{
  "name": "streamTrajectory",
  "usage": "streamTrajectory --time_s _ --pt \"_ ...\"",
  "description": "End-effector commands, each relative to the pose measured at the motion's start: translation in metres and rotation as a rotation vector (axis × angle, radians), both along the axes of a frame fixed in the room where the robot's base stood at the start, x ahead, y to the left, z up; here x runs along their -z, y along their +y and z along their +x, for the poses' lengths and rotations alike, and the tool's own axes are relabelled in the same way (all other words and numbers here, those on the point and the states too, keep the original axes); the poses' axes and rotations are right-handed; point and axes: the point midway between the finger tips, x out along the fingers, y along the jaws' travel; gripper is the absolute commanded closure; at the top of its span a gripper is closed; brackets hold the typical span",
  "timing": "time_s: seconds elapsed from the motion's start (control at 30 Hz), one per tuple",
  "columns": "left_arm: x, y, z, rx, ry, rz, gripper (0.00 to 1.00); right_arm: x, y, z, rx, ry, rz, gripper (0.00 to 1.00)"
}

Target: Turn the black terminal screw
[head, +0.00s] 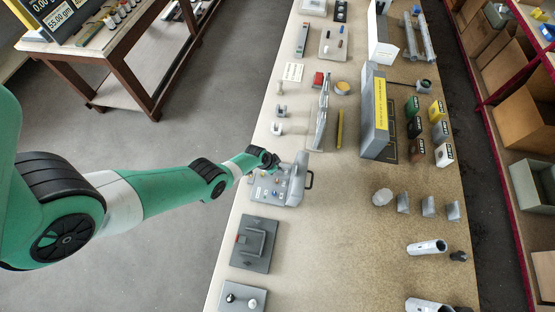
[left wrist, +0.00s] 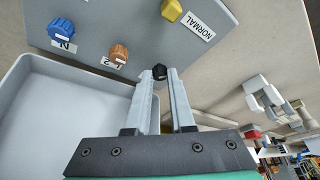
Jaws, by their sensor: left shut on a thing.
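The black terminal screw (left wrist: 159,71) is a small dark knob on the grey panel (left wrist: 100,48) in the left wrist view. My left gripper (left wrist: 159,77) has its two fingertips on either side of the screw and is shut on it. Beside the screw are an orange-brown screw (left wrist: 119,53), a blue screw (left wrist: 61,30) labelled N and a yellow screw (left wrist: 172,10) near a NORMAL label. In the head view my left gripper (head: 270,160) is at the top edge of the grey terminal unit (head: 291,190); the black screw cannot be made out there. My right gripper is not in view.
A pale grey tray (left wrist: 60,105) lies below the panel in the left wrist view. In the head view, a grey switch plate (head: 268,232) sits nearer, white hook parts (head: 277,129) sit beyond, and a large grey box (head: 374,130) stands right. The table between is partly clear.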

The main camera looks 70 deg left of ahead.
Motion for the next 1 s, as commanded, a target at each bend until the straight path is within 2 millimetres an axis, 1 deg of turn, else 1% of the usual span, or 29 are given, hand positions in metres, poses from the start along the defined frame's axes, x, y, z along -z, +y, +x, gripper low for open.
streamTrajectory --time_s 0.23,0.43,0.57,0.9,1.0 --pt "0.001 -0.003 0.0 -0.227 0.002 0.001 1.0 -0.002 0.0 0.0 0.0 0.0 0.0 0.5" --pt "0.002 -0.005 0.002 -0.416 0.001 0.0 1.0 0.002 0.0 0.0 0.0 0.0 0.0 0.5" --pt "0.003 -0.006 0.002 -0.539 0.0 0.0 1.0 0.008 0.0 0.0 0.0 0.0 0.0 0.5" --pt "0.005 -0.007 0.005 -0.863 -0.001 -0.001 1.0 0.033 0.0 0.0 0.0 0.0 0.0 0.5" --pt "0.004 -0.007 0.005 -0.95 0.001 0.0 1.0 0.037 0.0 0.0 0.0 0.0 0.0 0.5"
